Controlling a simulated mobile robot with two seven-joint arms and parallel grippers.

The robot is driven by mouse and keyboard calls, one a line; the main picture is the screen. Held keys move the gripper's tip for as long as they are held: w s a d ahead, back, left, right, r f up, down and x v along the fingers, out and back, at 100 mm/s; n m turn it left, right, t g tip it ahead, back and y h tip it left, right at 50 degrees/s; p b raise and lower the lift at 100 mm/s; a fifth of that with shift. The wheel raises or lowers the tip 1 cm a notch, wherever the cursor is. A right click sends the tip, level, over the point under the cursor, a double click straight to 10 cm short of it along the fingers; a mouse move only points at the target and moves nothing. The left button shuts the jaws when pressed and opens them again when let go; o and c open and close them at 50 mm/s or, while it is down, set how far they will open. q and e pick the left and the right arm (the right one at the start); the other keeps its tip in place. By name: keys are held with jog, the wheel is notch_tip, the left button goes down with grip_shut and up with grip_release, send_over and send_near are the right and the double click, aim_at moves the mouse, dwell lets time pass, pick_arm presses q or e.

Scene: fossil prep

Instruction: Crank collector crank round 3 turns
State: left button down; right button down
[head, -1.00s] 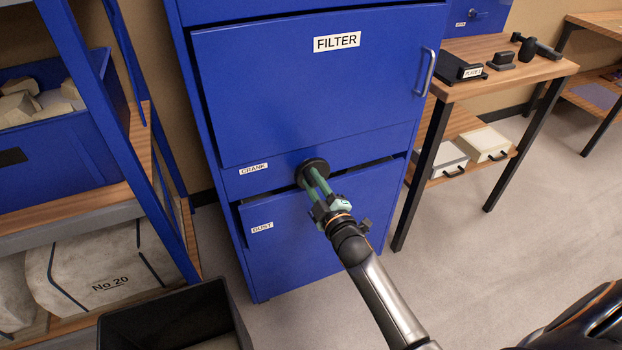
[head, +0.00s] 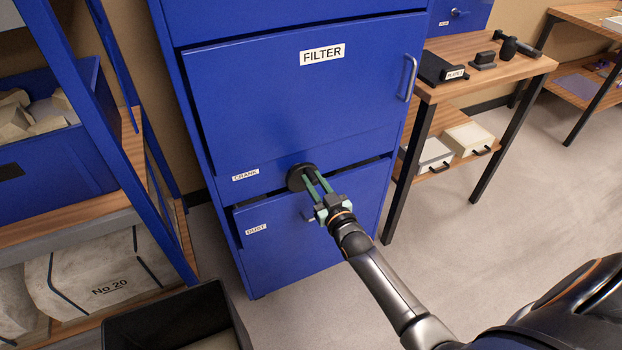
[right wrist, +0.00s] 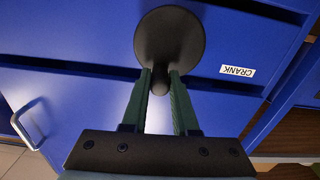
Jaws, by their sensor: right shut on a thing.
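The collector is a tall blue cabinet with a FILTER door (head: 290,95) above and a DUST drawer (head: 290,235) below. The crank (head: 297,177) is a black round disc on the strip between them, beside the CRANK label (head: 245,175). In the right wrist view the disc (right wrist: 170,35) has a short black knob standing out from it. My right gripper (head: 309,181) reaches the crank from the front right, its green fingers shut on the knob; the fingers also show in the right wrist view (right wrist: 160,82). The fingers partly hide the knob. My left gripper is out of view.
A blue-framed shelf (head: 75,110) with a blue bin and a sack marked No 20 stands at left. A black open bin (head: 175,315) is on the floor in front. A wooden table (head: 475,80) with small dark items stands right. Floor between is clear.

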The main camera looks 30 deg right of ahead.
jog(key=shift+d+f+m, duration=0.1)
jog(key=shift+d+m, duration=0.25)
jog(key=shift+m, duration=0.75)
jog(key=c, duration=0.7)
grip_release()
jog(key=s, duration=0.4)
jog(key=s+p, duration=0.1)
jog(key=s, duration=0.7)
jog(key=shift+s+a+p, duration=0.3)
jog(key=shift+a+p, duration=0.05)
jog(key=shift+p, duration=0.05)
